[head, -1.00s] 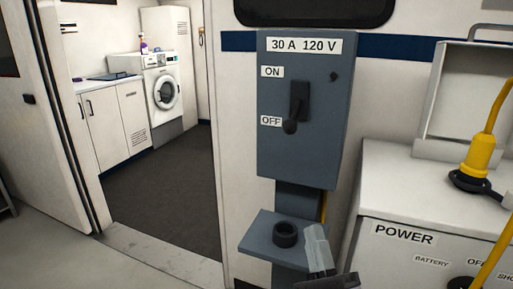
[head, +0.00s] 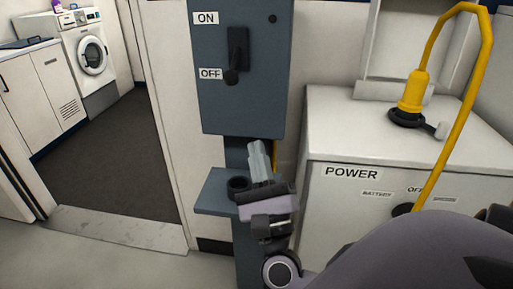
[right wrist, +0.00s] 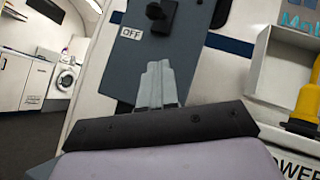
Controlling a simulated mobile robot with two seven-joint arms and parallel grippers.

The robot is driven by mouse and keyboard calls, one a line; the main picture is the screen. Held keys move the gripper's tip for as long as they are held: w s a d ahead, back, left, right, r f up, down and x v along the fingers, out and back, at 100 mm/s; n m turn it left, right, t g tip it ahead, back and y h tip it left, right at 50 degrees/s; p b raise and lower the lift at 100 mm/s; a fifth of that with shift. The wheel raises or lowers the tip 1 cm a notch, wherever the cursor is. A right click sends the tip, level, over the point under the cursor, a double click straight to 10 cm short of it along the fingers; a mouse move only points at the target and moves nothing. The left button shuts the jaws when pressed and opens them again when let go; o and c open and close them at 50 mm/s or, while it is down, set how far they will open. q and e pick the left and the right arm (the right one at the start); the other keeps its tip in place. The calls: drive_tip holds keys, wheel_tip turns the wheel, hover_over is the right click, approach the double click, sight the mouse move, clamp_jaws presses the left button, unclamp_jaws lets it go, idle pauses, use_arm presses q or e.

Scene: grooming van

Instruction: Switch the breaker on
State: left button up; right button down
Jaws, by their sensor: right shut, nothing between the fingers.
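The breaker box (head: 240,105) is a grey-blue panel on a post, with ON and OFF labels. Its black lever (head: 233,70) has its knob hanging down beside the OFF label. In the right wrist view the lever (right wrist: 160,14) shows at the top, partly cut off by the frame edge. My right gripper (head: 260,150) is shut and empty, fingers pointing up, below the lever and in front of the box's lower edge. The fingertips (right wrist: 157,68) also show in the right wrist view, apart from the lever. My left gripper is not in view.
A small shelf (head: 212,193) with a black ring (head: 238,186) sticks out below the box. A white POWER cabinet (head: 340,200) stands at right, with a yellow plug (head: 411,95) and cable on it. A doorway with a washing machine (head: 92,55) lies at left.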

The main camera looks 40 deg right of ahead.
drive_tip(key=p, duration=0.3)
approach(235, 63)
wheel_tip(235, 63, down, 2)
drive_tip(key=w+d, duration=0.2)
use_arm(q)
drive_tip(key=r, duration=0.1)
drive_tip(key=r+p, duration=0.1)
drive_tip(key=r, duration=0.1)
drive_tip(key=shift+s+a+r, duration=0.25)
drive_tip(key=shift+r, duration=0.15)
use_arm(e)
drive_tip(key=r, duration=0.2)
drive_tip(key=shift+w+a+r, duration=0.25)
drive_tip(key=shift+w+a, duration=0.1)
drive_tip(key=shift+a, duration=0.05)
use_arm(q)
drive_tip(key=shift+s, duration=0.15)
